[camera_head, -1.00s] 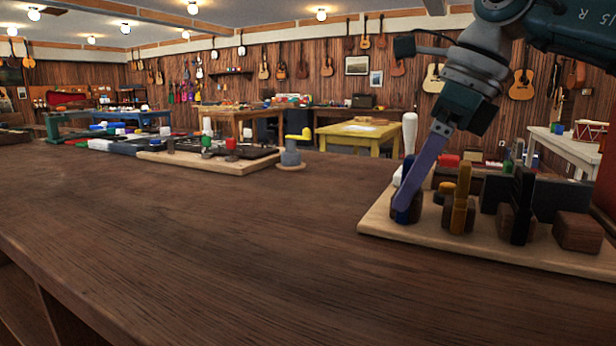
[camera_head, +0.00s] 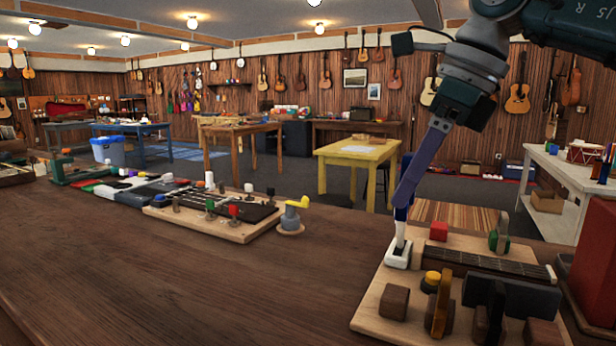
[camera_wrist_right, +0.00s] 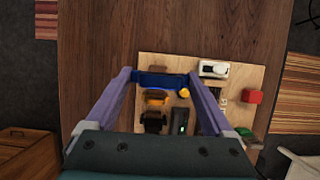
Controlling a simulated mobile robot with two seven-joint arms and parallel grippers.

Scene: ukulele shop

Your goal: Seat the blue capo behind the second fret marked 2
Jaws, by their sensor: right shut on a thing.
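My right gripper (camera_head: 403,197) points down over the wooden board on the right of the bench. It is shut on the blue capo (camera_head: 401,213), which shows as a blue bar (camera_wrist_right: 160,79) between the fingers in the right wrist view. In the head view the capo appears just above a white holder-like piece (camera_head: 398,254); whether they touch I cannot tell. A dark fretted neck (camera_head: 490,265) lies on the board (camera_head: 372,318) to the right of the gripper. No fret number is readable. My left gripper is out of view.
A red block (camera_head: 438,231), a green capo-like piece (camera_head: 499,236), a brown block (camera_head: 393,301) and an orange-yellow upright piece (camera_head: 440,305) crowd the board. A red box (camera_head: 592,275) stands at right. Another fretted board (camera_head: 220,214) is farther left. The bench's middle is clear.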

